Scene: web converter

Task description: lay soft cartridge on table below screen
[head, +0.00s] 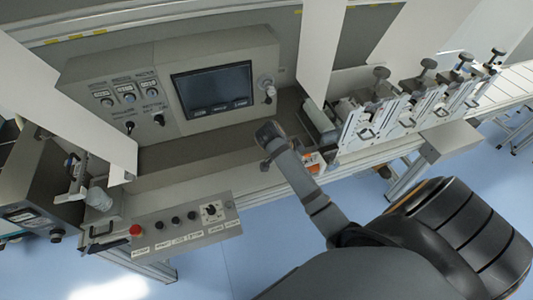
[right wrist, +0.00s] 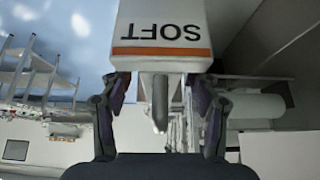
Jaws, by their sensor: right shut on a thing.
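The soft cartridge (right wrist: 162,25) is a white block with an orange stripe and the word SOFT, upside down in the right wrist view. A grey pointed tip sticks out from its near end. My right gripper (right wrist: 160,80) is shut on it, one finger on each side. In the head view the cartridge (head: 313,161) shows only as a small white and orange part behind my right gripper, near the table's front edge. The dark screen (head: 213,89) is set in a grey panel. The table (head: 205,143) below it is a bare grey surface. My left gripper is out of view.
A control box with buttons (head: 170,229) stands at the front left. A row of clamp-like units (head: 385,112) stands to the right. White web sheets (head: 320,45) hang on both sides of the screen panel. The table strip below the screen is clear.

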